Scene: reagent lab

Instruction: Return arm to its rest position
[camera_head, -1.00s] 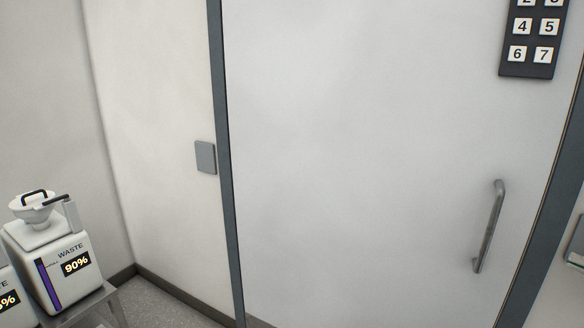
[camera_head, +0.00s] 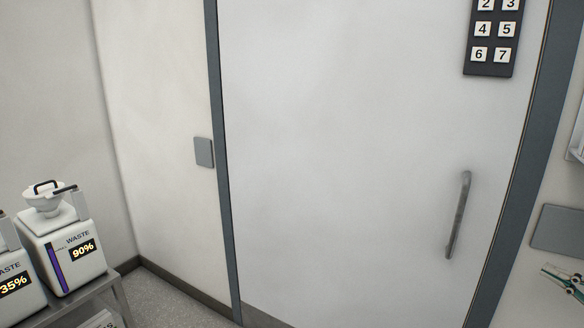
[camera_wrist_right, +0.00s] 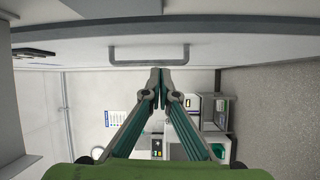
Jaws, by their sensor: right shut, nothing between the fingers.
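My right gripper (camera_head: 550,273) shows at the lower right edge of the head view, right of the door and its frame. In the right wrist view its two green-lined fingers (camera_wrist_right: 160,76) meet at the tips, shut with nothing between them. Beyond the tips, a grey bar handle (camera_wrist_right: 150,62) runs across a white surface. I see no contact in the head view, where the gripper is well apart from the door handle (camera_head: 458,215). My left gripper is not in view.
The white door (camera_head: 350,150) looks closed, with a number panel (camera_head: 494,35) upper right. A grey plate (camera_head: 204,152) is on the wall. White waste containers (camera_head: 75,252) stand on a low stand at lower left. A grey panel (camera_head: 560,230) is right of the door frame.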

